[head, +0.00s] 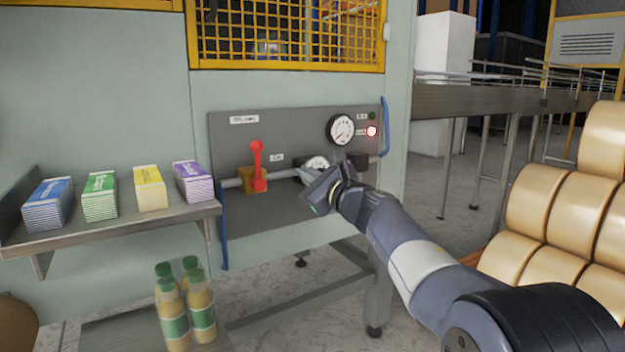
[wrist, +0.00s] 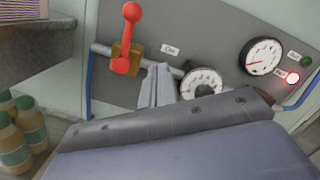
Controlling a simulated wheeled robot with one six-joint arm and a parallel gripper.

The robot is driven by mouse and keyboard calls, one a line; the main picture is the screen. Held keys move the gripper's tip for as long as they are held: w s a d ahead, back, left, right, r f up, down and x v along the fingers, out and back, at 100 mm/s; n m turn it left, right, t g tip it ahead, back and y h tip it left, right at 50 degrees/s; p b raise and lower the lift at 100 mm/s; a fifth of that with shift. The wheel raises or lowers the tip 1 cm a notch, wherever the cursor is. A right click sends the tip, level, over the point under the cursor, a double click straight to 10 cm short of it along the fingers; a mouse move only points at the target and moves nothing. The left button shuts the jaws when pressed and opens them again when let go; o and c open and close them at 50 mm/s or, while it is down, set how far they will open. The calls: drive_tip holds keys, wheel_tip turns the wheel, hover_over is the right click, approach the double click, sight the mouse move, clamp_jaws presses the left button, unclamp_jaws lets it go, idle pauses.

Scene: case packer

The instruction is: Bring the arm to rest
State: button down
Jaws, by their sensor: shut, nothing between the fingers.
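My arm reaches from the lower right of the head view toward a grey control panel (head: 285,215). My gripper (head: 308,180) is shut and empty in front of the panel. It also shows in the wrist view (wrist: 158,72), fingers together below the pipe. A red-handled valve (head: 258,165) on a brass body is to the left of my gripper, handle pointing up; the wrist view shows it too (wrist: 128,40). My gripper looks apart from the valve. A dial (wrist: 202,84) sits just right of the fingers and is partly hidden by my gripper in the head view.
A round gauge (head: 341,130) and a lit red lamp (head: 371,131) are at the panel's upper right. A shelf (head: 120,228) with several coloured packs is left, with bottles (head: 185,305) below. Stacked tan rolls (head: 545,205) stand right, near my arm. A conveyor (head: 480,98) runs behind.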

drive_tip(key=shift+v, duration=0.8)
